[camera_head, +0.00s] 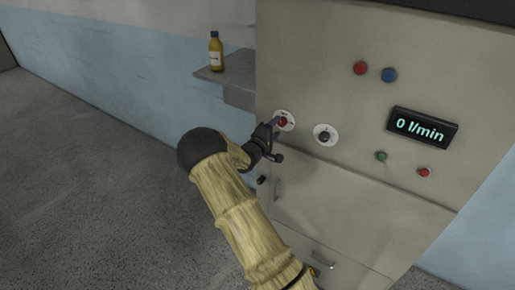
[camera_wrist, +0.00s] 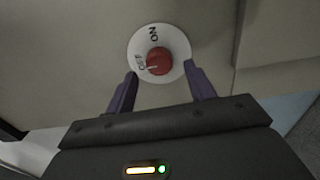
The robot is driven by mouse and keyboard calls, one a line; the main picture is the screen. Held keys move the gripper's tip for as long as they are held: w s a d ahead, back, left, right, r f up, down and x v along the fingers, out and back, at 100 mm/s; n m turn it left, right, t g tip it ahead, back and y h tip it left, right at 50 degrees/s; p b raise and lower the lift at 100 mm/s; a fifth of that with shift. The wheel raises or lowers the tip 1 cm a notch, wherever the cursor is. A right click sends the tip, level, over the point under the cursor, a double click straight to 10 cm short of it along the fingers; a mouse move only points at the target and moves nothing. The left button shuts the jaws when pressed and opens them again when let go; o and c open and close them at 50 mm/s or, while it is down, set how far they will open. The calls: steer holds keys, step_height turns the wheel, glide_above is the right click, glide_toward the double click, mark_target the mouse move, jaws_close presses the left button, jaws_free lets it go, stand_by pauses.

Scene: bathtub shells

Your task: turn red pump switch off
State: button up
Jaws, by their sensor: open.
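The red pump switch (camera_head: 283,122) is a round red knob on a white disc, on the front of the grey cabinet. In the wrist view the red knob (camera_wrist: 159,61) sits on its disc marked ON and OFF. A pale mark on the knob seems to point left, toward OFF. My gripper (camera_head: 276,124) is at the switch in the head view and partly covers its disc. In the wrist view my gripper (camera_wrist: 161,72) is open, one purple finger on each side below the knob, with nothing between them but the switch area. Contact with the knob cannot be told.
A black knob on a white disc (camera_head: 325,135) is just right of the switch. Red (camera_head: 360,68) and blue (camera_head: 389,75) buttons sit above. The display (camera_head: 422,128) reads 0 l/min. A bottle (camera_head: 216,52) stands on a side shelf (camera_head: 233,74).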

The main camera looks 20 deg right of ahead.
steer(key=b+v, duration=0.4)
steer(key=v, duration=1)
steer(key=shift+s+a, duration=0.15)
steer(key=shift+a, duration=0.05)
steer(key=s+a+f+m+g+y, duration=0.4)
steer(key=s+y, duration=0.3)
steer(key=y, duration=0.4)
steer(key=s+a+r+m+g+y, duration=0.1)
steer(key=s+m+g, duration=0.1)
steer(key=s, duration=0.8)
steer(key=s+a+r+m+g+y, duration=0.1)
steer(key=s+a+g+y, duration=0.1)
steer(key=s, duration=0.8)
steer(key=shift+s+m, duration=0.15)
steer(key=shift+m, duration=0.25)
